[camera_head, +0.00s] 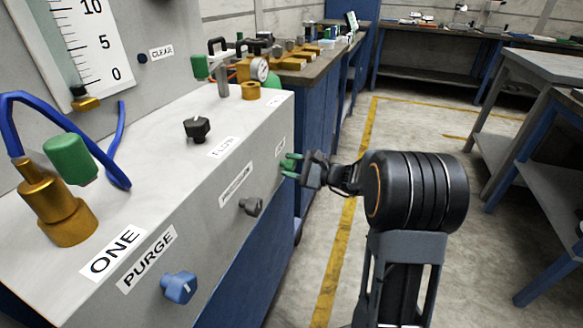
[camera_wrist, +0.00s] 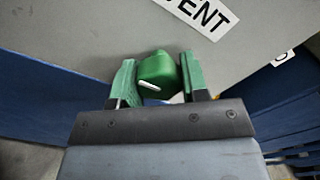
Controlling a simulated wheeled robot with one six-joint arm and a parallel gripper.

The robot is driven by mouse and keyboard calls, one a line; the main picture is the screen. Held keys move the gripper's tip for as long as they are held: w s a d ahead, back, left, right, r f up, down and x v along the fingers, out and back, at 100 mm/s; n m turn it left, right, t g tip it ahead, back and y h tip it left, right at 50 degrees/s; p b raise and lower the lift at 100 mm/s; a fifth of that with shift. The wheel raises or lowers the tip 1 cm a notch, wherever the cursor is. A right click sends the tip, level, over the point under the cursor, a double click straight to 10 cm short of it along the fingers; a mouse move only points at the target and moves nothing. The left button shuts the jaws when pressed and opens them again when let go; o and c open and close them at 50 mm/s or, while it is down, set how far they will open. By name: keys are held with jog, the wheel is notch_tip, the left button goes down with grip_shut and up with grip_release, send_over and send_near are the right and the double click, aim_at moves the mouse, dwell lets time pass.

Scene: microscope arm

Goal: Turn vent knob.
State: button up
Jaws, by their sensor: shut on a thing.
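The vent knob (camera_wrist: 158,70) is green with a white pointer line, on the grey panel front in the wrist view. The line lies nearly level across the picture, tilted slightly down to the right. My gripper (camera_wrist: 160,76) is shut on the knob, with a green finger at its left and right sides. The VENT label (camera_wrist: 200,12) is beside the knob, cut off by the top edge. In the head view my gripper (camera_head: 289,166) reaches the far end of the panel front. There I cannot tell the knob apart from the green fingertips.
The grey panel box (camera_head: 185,225) also carries a blue purge knob (camera_head: 179,287), a grey knob (camera_head: 251,206) and a black flow knob (camera_head: 197,129). Brass and green fittings (camera_head: 60,195) stand on top. Open floor (camera_head: 330,215) lies to the right, with workbenches beyond.

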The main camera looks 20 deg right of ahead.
jog(key=o, duration=0.9)
jog(key=shift+o, duration=0.2)
jog(key=shift+s+d, duration=0.1)
jog(key=p+v, duration=0.3)
jog(key=v, duration=1)
jog(key=shift+s+d+p, duration=0.25)
jog(key=shift+p, duration=0.1)
